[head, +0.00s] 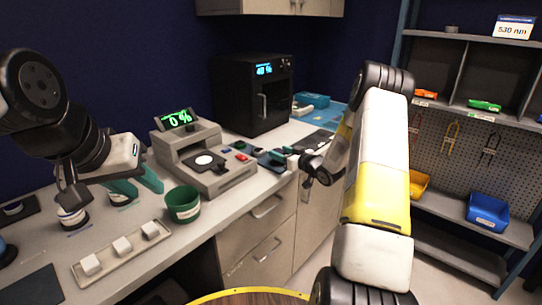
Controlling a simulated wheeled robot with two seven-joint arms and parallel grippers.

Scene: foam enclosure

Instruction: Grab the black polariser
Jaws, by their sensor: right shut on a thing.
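The grey device (228,180) shows "0 %" on its display (178,119). A green cup (184,204) and a tray with white blocks (122,247) stand in front. A black oven-like box (252,97) is behind. Shelves with bins (487,212) stand right.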

